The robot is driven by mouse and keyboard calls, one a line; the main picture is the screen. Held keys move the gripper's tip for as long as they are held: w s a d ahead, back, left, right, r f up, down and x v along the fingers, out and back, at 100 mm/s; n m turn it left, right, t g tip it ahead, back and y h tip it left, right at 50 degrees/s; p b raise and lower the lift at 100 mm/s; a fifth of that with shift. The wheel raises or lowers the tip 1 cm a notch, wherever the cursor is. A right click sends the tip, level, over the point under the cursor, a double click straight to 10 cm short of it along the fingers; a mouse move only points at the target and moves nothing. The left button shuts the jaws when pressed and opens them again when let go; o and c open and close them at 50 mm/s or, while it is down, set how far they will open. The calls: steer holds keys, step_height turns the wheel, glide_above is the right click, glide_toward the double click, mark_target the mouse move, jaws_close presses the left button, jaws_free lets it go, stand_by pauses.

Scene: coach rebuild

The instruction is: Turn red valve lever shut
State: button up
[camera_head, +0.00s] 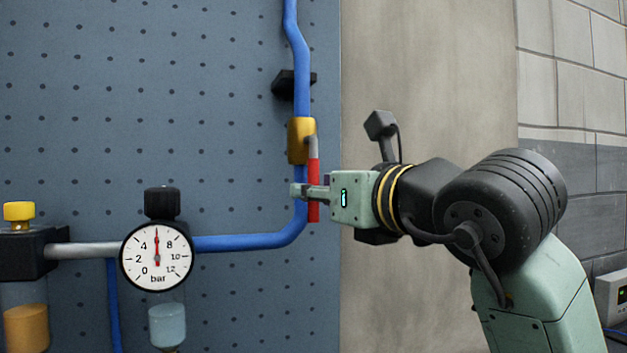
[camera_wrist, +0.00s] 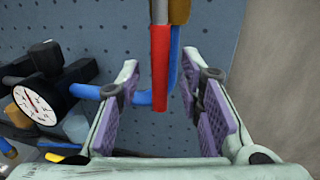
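The red valve lever (camera_head: 313,172) hangs straight down from the yellow-brown valve body (camera_head: 298,140), along the vertical blue pipe. In the wrist view the lever (camera_wrist: 160,68) comes down from the top between the two fingers, with a gap on each side. My gripper (camera_head: 305,191) is at the lower half of the lever in the head view, pointing left towards the panel. In the wrist view my gripper (camera_wrist: 160,88) is open, its purple pads apart. In the head view a finger covers a short stretch of the lever.
The blue pipe (camera_head: 250,242) bends left to a bar gauge (camera_head: 157,257), its needle pointing straight up. A black pipe clip (camera_head: 292,84) sits above the valve. A yellow-capped black block (camera_head: 22,250) is at far left. The beige wall strip (camera_head: 440,80) right of the panel is bare.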

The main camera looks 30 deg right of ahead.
steer(key=shift+w, duration=1)
steer(key=shift+c, duration=0.3)
jaws_close()
